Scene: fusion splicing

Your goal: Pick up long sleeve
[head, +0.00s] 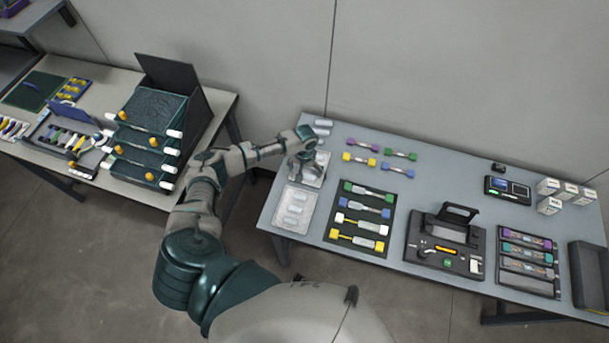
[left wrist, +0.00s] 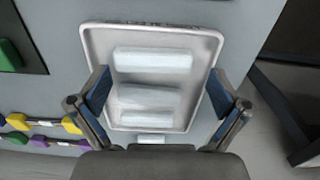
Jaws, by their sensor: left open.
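Several pale, whitish long sleeves lie in a white tray. In the left wrist view the tray (left wrist: 97,50) holds three sleeves side by side: one at the top (left wrist: 153,58), one in the middle (left wrist: 150,97) and one at the bottom (left wrist: 150,120). My left gripper (left wrist: 157,90) is open, its fingers on either side of the tray's sleeves with nothing between them held. In the head view my left gripper (head: 304,163) is over this tray (head: 319,181) and hides most of its contents. My right gripper is not in view.
A second tray (head: 281,222) with smaller pale pieces is nearer me. A dark mat (head: 345,241) with coloured connector pieces lies right of the trays. Loose connectors (head: 362,160) lie behind it. A splicer (head: 446,240) stands further right. The table's left edge is close.

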